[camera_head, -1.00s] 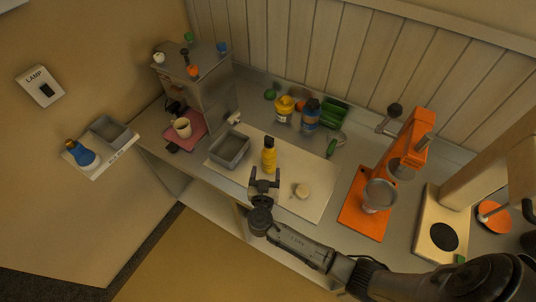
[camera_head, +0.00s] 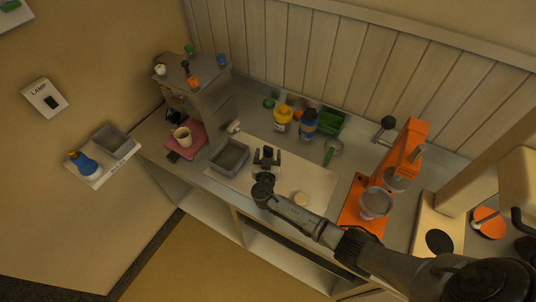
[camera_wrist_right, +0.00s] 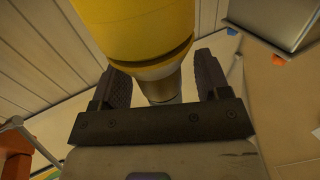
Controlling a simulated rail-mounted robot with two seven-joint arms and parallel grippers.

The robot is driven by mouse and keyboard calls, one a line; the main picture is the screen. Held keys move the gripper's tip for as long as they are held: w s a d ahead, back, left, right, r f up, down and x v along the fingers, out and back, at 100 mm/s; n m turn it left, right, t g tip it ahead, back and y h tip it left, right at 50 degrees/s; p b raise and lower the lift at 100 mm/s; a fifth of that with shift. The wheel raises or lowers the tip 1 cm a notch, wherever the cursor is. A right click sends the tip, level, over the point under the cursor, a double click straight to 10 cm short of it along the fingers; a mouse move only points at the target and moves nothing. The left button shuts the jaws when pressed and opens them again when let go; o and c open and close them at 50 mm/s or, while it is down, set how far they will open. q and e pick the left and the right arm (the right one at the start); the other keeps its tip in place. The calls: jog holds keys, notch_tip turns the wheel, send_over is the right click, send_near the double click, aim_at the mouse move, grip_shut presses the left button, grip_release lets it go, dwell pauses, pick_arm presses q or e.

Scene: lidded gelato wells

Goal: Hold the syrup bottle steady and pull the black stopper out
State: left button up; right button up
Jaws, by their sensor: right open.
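My right gripper (camera_head: 266,153) is over the pale board in the head view, with its fingers pointing to the back wall. In the right wrist view the open fingers (camera_wrist_right: 165,82) stand on either side of the lower, narrower part of a yellow bottle (camera_wrist_right: 137,28). A gap shows beside at least one finger, and I cannot tell whether either touches it. In the head view the gripper hides the yellow bottle. I cannot make out a black stopper on it. My left gripper is not in view.
A grey tub (camera_head: 230,158) is left of the gripper and a small round pale thing (camera_head: 300,199) is right of it on the board (camera_head: 318,186). A yellow jar (camera_head: 282,119) and blue bottle (camera_head: 308,124) stand behind. An orange machine (camera_head: 408,150) stands right.

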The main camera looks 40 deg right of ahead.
jog(key=shift+c, duration=0.3)
jog(key=shift+c, duration=1.4)
jog(key=c, duration=0.6)
jog(key=o, duration=0.9)
jog(key=shift+o, duration=0.2)
jog(key=shift+a, duration=0.1)
jog(key=v, duration=1.2)
